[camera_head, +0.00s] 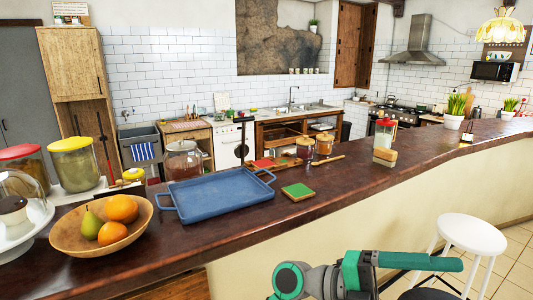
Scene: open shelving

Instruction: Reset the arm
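My arm (365,272) shows at the bottom of the head view, in front of the counter and to the right of the middle. Its teal and grey links are folded low, with one teal link stretching to the right, level with the counter's pale front wall. I cannot make out my gripper or its fingertips here. No held object shows.
The dark counter (330,190) runs across the view. On it are a blue tray (216,198), a wooden fruit bowl (68,238), a green-topped block (298,191), and several jars. A white stool (472,234) stands right of my arm. Tiled floor (512,275) is bare beyond.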

